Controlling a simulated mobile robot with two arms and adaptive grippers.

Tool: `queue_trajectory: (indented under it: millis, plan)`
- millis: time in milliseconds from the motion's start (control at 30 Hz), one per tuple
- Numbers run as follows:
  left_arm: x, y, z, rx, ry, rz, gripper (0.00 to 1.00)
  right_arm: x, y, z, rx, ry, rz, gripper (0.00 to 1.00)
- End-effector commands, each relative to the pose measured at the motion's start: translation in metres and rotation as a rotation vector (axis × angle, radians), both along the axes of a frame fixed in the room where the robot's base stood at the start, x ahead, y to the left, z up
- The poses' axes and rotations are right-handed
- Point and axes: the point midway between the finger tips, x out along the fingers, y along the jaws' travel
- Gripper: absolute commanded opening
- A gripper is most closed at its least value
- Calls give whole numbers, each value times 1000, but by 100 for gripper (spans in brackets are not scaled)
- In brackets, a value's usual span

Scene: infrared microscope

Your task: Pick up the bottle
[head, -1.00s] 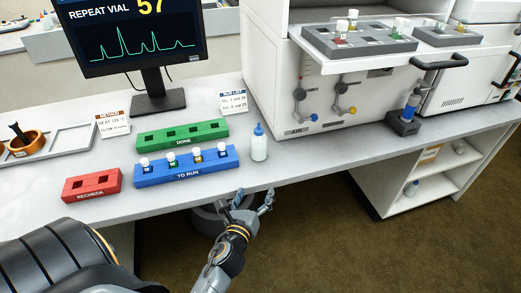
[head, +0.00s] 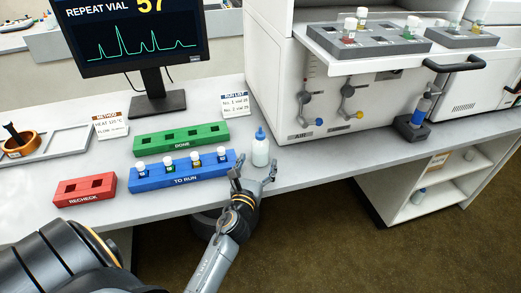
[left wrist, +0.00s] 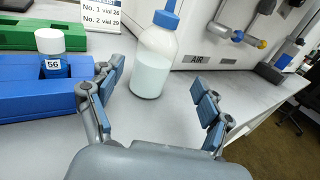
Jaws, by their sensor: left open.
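The bottle (head: 260,150) is white and translucent with a blue cap and nozzle. It stands upright on the bench, just right of the blue TO RUN rack. In the left wrist view the bottle (left wrist: 155,62) stands ahead of the fingers, in line with the gap between them, with pale liquid inside. My left gripper (head: 254,178) is open and empty at the bench's front edge, just in front of the bottle. Its two fingers, with blue pads, are spread wide in the left wrist view (left wrist: 160,105). The right gripper is not in view.
The blue TO RUN rack (head: 180,180) with several vials stands close to the left finger. Behind it are the green DONE rack (head: 181,143) and the run list card (head: 235,104). A red RECHECK rack (head: 85,194) is farther left. The white instrument (head: 275,90) stands behind right.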

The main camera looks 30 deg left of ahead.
Motion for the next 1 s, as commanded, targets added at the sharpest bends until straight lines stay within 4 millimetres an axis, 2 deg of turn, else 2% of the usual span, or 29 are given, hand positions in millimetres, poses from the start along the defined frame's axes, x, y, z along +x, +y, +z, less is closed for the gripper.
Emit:
queue_trajectory:
  millis: [267,533,833,867,1000]
  plan:
    - [21,10,1,-1,0,1,78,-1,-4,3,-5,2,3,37]
    - [55,27,1,-2,-1,0,78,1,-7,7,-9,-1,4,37]
    - [60,29,0,-1,1,0,78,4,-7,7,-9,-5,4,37]
    - [60,29,0,-1,1,0,74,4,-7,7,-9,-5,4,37]
    - [59,29,0,-1,1,0,46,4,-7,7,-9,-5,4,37]
